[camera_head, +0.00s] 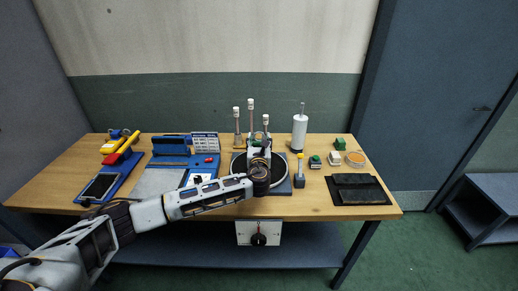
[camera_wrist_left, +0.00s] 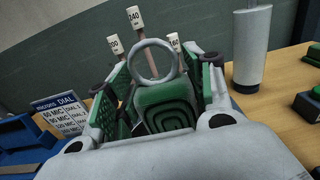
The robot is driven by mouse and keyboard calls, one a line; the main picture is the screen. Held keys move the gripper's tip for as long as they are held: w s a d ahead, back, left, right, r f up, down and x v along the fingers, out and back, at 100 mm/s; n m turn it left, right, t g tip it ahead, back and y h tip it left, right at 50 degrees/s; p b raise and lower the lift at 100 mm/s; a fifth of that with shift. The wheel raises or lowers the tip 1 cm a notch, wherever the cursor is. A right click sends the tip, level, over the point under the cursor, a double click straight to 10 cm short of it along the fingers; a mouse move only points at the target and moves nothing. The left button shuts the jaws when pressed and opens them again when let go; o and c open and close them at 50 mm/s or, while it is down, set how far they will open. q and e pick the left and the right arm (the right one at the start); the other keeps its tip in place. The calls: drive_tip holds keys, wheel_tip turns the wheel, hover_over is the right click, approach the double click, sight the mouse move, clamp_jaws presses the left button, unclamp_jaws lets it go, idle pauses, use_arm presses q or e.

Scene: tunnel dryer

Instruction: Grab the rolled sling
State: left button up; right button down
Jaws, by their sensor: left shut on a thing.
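The rolled sling (camera_wrist_left: 168,105) shows in the left wrist view as a green block with a dark spiral on its face. My left gripper (camera_wrist_left: 162,88) is shut on it, with a green-padded finger on each side. A grey ring (camera_wrist_left: 153,62) stands upright just behind the roll; I cannot tell whether it is joined to it. In the head view my left gripper (camera_head: 258,149) is over the dark round plate (camera_head: 238,168) in the middle of the table and hides most of the sling. I cannot tell whether the sling touches what is below. My right gripper is out of view.
Several posts with white labelled caps (camera_head: 250,104) stand close behind the gripper. A white cylinder (camera_head: 299,134) stands to their right. A yellow-topped tool (camera_head: 299,172), small blocks and a black mat (camera_head: 357,190) lie right. Blue trays (camera_head: 170,146) and a dial sign (camera_head: 205,142) are left.

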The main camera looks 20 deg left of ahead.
use_arm(q)
wheel_tip(320, 180, up, 4)
drive_tip(key=shift+r, duration=0.75)
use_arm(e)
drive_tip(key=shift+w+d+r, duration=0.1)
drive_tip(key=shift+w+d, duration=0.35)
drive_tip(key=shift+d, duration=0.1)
